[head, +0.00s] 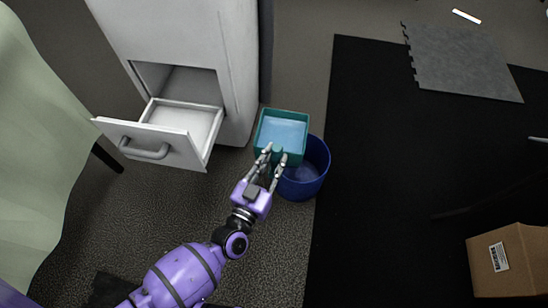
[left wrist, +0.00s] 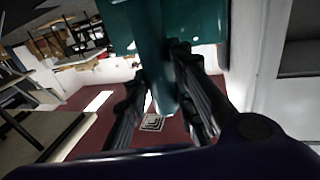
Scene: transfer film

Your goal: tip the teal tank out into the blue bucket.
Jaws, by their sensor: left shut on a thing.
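The teal tank (head: 260,150) is an open square box with light blue contents inside, and it looks about level. My left gripper (head: 272,160) is shut on the tank's handle at its near side. In the left wrist view the teal handle (left wrist: 152,50) sits between the two dark fingers, with the tank wall behind it. The round blue bucket (head: 318,175) stands on the floor to the right of and nearer than the tank. The tank covers the bucket's upper left rim from the head view. My right gripper is out of view.
A white cabinet with an open, empty-looking drawer (head: 188,118) stands left of the tank. A black mat (head: 400,170) covers the floor on the right, with a grey foam tile (head: 465,75) and a cardboard box (head: 515,270). A green-covered piece (head: 40,130) is far left.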

